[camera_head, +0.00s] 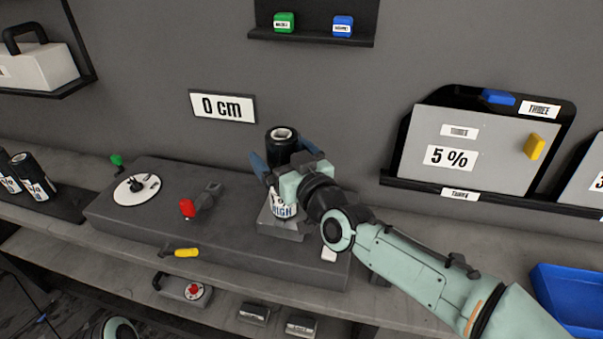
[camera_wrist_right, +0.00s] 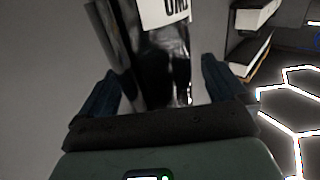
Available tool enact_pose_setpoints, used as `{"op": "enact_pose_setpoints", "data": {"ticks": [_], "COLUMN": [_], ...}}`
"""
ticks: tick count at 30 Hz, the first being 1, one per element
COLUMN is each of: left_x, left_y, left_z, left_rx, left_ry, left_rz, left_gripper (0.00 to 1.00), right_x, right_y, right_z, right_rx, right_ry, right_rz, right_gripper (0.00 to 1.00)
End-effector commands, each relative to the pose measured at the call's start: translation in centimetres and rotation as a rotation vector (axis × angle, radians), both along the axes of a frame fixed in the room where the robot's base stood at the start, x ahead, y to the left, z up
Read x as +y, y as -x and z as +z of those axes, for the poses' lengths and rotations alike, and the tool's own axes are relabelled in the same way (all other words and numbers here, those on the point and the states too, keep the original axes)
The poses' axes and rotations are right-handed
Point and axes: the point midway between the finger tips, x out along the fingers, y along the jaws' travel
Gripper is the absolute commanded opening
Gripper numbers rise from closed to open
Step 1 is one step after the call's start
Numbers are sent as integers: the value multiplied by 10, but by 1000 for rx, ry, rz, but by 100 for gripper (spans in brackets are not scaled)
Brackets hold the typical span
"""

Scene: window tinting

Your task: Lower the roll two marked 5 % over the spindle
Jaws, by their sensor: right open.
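A black roll (camera_head: 283,142) with a pale hollow top stands upright at the right part of the dark grey bench unit. My right gripper (camera_head: 280,165) is open, with its blue fingers around the roll's sides. In the right wrist view the dark roll (camera_wrist_right: 160,60) rises between the two fingers (camera_wrist_right: 157,88). Its white label is cut off, so I cannot read the marking. Below the roll is a grey block (camera_head: 275,222) with a label reading HIGH. Any spindle under the roll is hidden by it and my gripper. My left gripper is not in view.
Several black rolls (camera_head: 30,176) stand at the far left. The unit carries a white disc (camera_head: 137,189), a red-knobbed lever (camera_head: 187,208) and a yellow handle (camera_head: 186,253). A 5 % panel (camera_head: 465,155) leans at right. A blue bin (camera_head: 570,295) sits at the lower right.

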Motion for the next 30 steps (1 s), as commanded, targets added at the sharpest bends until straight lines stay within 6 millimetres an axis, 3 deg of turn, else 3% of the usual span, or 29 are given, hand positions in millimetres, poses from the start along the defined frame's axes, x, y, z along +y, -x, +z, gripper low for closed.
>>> {"op": "enact_pose_setpoints", "data": {"ticks": [9,15,21,30], "left_x": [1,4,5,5], "left_y": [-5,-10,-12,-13], "left_z": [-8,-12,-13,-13], "left_rx": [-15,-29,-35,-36], "left_ry": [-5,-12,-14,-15], "left_rz": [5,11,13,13], "left_gripper": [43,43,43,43], "right_x": [-33,-48,-53,-54], "right_y": [64,93,105,106], "right_z": [0,1,1,1], "right_rx": [-4,-4,-3,-3], "right_ry": [-1,-2,0,-1], "right_rz": [-1,-1,0,0], "right_gripper": [99,99,99,99]}}
